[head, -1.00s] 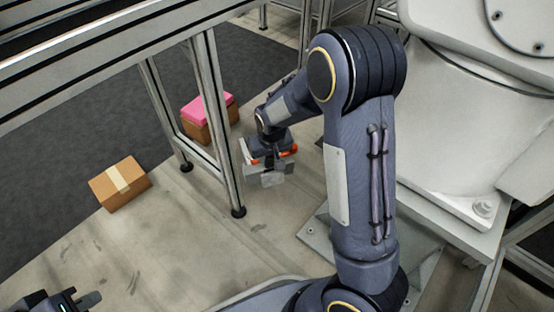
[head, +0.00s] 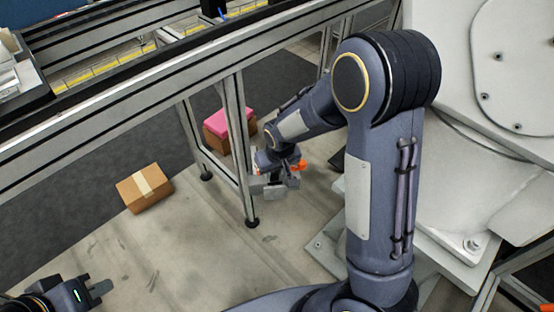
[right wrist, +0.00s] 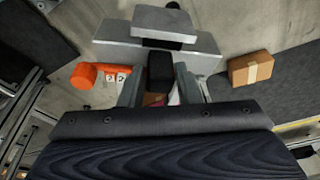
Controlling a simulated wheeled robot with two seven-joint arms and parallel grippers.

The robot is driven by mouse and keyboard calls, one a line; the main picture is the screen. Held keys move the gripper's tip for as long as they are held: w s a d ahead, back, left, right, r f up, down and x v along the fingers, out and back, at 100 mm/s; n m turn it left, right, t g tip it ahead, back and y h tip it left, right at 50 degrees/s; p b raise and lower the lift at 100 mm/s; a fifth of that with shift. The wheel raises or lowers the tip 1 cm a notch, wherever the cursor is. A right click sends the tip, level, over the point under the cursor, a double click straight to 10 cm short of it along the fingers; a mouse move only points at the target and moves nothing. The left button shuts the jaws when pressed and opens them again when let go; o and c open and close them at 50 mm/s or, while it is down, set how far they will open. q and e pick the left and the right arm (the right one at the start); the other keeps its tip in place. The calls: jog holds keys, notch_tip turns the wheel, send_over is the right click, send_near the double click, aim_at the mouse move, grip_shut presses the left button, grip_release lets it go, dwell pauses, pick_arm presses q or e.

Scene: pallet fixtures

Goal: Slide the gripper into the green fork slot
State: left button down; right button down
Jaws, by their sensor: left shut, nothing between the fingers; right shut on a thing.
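My right gripper (head: 276,178) hangs low beside a metal frame leg, in the middle of the head view. In the right wrist view its fingers (right wrist: 160,88) are shut on the black stem of a grey stepped metal piece (right wrist: 160,32). This piece (head: 274,191) also shows small in the head view. An orange part (right wrist: 95,75) with small white number labels sits beside the fingers; I cannot tell whether it belongs to the held piece. My left gripper (head: 101,289) is shut and empty at the lower left. No green fork slot is visible.
A metal conveyor frame (head: 150,110) crosses the upper left; its leg (head: 243,160) stands close to my right gripper. A taped cardboard box (head: 145,188) and a pink-topped box (head: 230,128) are on the floor. A large white machine (head: 500,130) stands at right. Floor at lower middle is clear.

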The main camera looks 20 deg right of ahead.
aim_at(275, 184)
jog(key=s+p+v, duration=0.3)
jog(key=p+v, duration=0.9)
jog(key=p, duration=1.3)
jog(key=shift+f, duration=0.25)
jog(key=shift+w, duration=0.15)
